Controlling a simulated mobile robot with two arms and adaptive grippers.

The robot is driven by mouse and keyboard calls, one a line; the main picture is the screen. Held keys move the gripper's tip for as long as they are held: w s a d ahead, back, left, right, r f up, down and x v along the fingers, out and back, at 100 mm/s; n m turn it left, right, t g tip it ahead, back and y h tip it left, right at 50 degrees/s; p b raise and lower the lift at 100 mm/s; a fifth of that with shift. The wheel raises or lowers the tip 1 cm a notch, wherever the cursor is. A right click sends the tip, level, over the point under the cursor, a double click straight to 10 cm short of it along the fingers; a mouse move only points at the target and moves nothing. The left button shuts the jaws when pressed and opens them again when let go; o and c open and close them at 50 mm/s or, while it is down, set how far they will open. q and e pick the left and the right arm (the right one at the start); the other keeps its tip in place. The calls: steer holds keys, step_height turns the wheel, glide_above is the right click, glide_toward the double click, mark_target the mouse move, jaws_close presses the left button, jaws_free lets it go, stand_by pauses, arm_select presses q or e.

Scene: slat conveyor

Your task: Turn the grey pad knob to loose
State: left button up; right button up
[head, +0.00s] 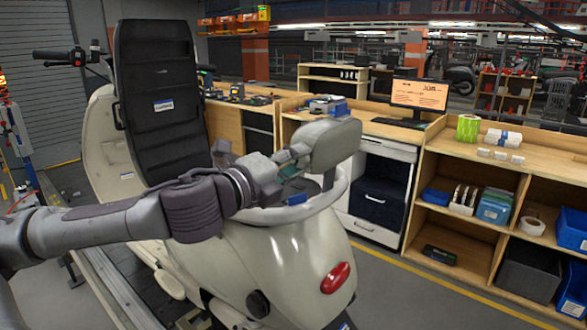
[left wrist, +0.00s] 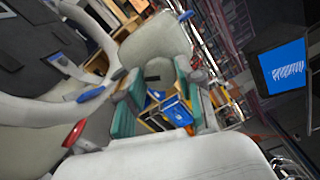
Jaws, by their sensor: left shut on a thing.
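The cream scooter (head: 250,265) stands with its rear toward me and a grey pad (head: 335,145) above its rear rail (head: 325,200). The pad also shows at the top of the left wrist view (left wrist: 152,40). My left gripper (head: 293,163) is at the left side of the pad. In the left wrist view its teal-lined fingers (left wrist: 158,92) are on both sides of a grey knob (left wrist: 158,70) below the pad, and it is shut on that knob. The knob is hidden in the head view, and I cannot read its setting. My right gripper is not in view.
The black seat (head: 160,95) stands tilted up at the left. A blue-tipped part (head: 297,199) is on the rail close below my gripper. A wooden shelf unit (head: 470,215) with bins and a monitor (head: 419,95) stand behind at the right. Floor between is clear.

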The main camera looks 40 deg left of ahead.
arm_select(q)
steer(key=n+b, duration=0.2)
steer(key=n, duration=0.4)
steer(key=shift+f+b, duration=0.1)
steer(key=shift+b, duration=0.2)
steer(key=n+b, duration=0.1)
steer(key=n, duration=0.5)
steer(key=shift+n+b, duration=0.3)
steer(key=shift+n, duration=2.8)
steer(key=shift+d+n, duration=0.1)
steer(key=shift+n, duration=1)
steer(key=shift+n+p, duration=0.4)
steer(key=shift+n, duration=1.3)
steer(key=o, duration=1.2)
steer(key=shift+c, duration=0.2)
